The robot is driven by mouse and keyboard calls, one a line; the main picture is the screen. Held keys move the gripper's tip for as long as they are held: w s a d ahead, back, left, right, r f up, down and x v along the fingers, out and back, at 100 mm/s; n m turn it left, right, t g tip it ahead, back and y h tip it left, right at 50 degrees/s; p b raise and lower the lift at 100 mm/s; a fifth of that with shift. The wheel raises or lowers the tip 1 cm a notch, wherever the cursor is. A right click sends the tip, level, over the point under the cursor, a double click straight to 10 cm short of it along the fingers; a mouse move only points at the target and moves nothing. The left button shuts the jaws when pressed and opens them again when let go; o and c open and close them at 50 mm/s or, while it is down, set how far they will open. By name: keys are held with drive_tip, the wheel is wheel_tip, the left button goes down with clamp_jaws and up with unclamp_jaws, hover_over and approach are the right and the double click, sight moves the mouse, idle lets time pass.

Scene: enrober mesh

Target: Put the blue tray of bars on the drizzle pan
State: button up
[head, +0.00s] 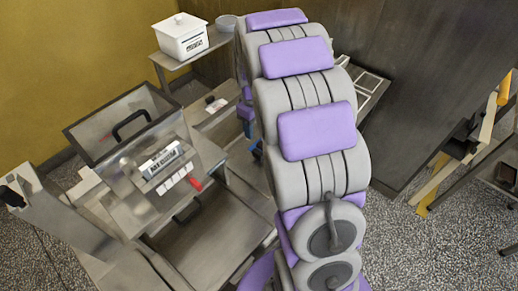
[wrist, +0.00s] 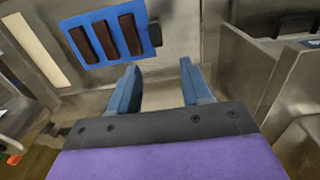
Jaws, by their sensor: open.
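The blue tray (wrist: 118,42) lies at the upper left of the wrist view, on a grey metal surface. It carries three dark brown bars (wrist: 105,40) side by side, and a small dark part shows at its right edge. My gripper (wrist: 160,68) is open and empty, its two blue fingers apart. The tray is ahead and to the left of the fingertips, with no visible contact. In the head view my arm hides the tray and most of my gripper. I cannot make out which surface is the drizzle pan.
A white box (head: 183,38) and a bowl (head: 227,22) are on a stand behind. Metal walls (wrist: 290,85) rise at right in the wrist view. Speckled floor (head: 400,250) is clear at lower right.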

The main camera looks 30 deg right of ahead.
drive_tip(key=s+a+r+m, duration=0.1)
drive_tip(key=s+a+r, duration=0.35)
drive_tip(key=s, duration=0.35)
drive_tip(key=s+a+r+m, duration=0.1)
drive_tip(key=s+a+r, duration=0.2)
drive_tip(key=s+a, duration=0.35)
drive_tip(key=s+a+m+g, duration=0.1)
drive_tip(key=s+a+m, duration=0.1)
drive_tip(key=s, duration=1.5)
drive_tip(key=shift+s+a+r+g, duration=0.15)
drive_tip(key=shift+s+a+g, duration=0.2)
drive_tip(key=shift+s+g, duration=0.05)
